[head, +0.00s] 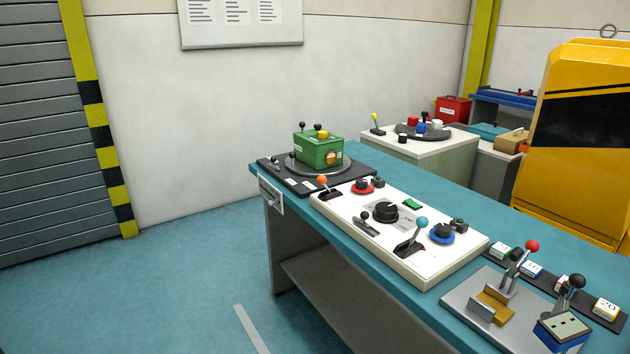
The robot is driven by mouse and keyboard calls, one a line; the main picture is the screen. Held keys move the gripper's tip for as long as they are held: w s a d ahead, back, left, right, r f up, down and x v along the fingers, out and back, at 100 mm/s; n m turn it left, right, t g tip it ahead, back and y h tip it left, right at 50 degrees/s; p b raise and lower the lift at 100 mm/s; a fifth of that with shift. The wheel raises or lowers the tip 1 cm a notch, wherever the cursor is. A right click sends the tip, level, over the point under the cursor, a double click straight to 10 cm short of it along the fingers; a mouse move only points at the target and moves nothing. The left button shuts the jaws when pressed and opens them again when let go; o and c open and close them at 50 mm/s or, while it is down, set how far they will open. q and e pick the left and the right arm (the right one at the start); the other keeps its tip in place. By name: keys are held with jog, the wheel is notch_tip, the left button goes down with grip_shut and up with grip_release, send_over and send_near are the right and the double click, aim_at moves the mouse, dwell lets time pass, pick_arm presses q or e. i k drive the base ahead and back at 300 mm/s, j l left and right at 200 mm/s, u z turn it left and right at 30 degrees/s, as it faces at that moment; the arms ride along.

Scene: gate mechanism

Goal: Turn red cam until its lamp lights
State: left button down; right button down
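The red cam (362,187) is a red disc with a black knob on top. It sits near the far end of a white control panel (335,208) on the long teal workbench. Right beside it is a small dark round fitting (378,182), which may be its lamp; I see no glow on it. A blue cam (442,235) of the same kind sits near the panel's closer end, with a similar dark fitting (459,224) beside it. Neither of my grippers shows in the head view.
An orange-knobbed lever (322,181) stands left of the red cam. A large black dial (385,212), a green button (412,204) and a blue-knobbed lever (421,223) share the panel. A green box (319,151) stands behind. The floor left of the bench is clear.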

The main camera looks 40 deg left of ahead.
aim_at(361, 186)
jog(key=u, duration=0.85)
